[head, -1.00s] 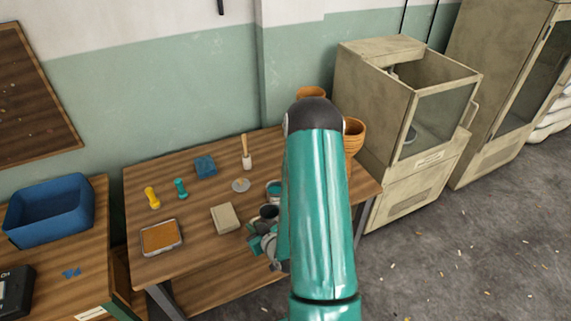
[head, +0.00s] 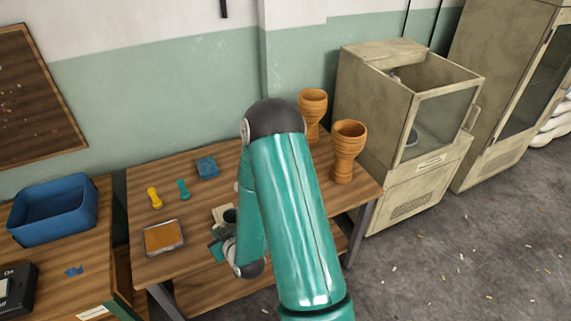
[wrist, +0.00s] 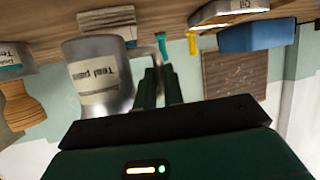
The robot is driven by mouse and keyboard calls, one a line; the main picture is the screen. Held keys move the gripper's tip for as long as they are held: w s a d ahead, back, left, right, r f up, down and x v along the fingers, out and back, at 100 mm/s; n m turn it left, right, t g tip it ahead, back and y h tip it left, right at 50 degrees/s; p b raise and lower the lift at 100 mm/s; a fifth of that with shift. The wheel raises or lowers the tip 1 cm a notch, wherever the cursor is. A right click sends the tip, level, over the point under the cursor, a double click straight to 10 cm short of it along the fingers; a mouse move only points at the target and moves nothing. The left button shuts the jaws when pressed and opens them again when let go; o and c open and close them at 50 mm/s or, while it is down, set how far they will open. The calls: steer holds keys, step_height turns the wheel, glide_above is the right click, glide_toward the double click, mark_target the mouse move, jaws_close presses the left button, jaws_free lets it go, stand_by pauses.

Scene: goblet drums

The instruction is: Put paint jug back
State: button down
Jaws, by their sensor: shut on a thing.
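The paint jug (wrist: 98,78) is a grey metal vessel with a label that reads "Teal pain…". It hangs upside down in the wrist view because that picture is inverted. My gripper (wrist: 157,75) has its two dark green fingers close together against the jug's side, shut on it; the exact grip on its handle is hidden. In the head view the jug's dark mouth (head: 230,215) shows beside my arm, over the front middle of the table (head: 145,190). My arm hides much of the jug and gripper there.
Two orange goblet drums (head: 348,150) stand at the table's right end. A pale block (head: 219,211) lies partly hidden by the jug. An orange-filled tray (head: 164,238), yellow (head: 154,198) and teal (head: 183,190) tools and a blue block (head: 207,167) lie leftward.

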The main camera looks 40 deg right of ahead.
steer(key=w+a+r, duration=0.1)
steer(key=w+a, duration=0.4)
steer(key=a, duration=0.3)
steer(key=shift+r+n+y, duration=0.2)
steer(key=shift+n+y, duration=0.1)
steer(key=shift+y, duration=0.1)
steer(key=shift+a, duration=0.1)
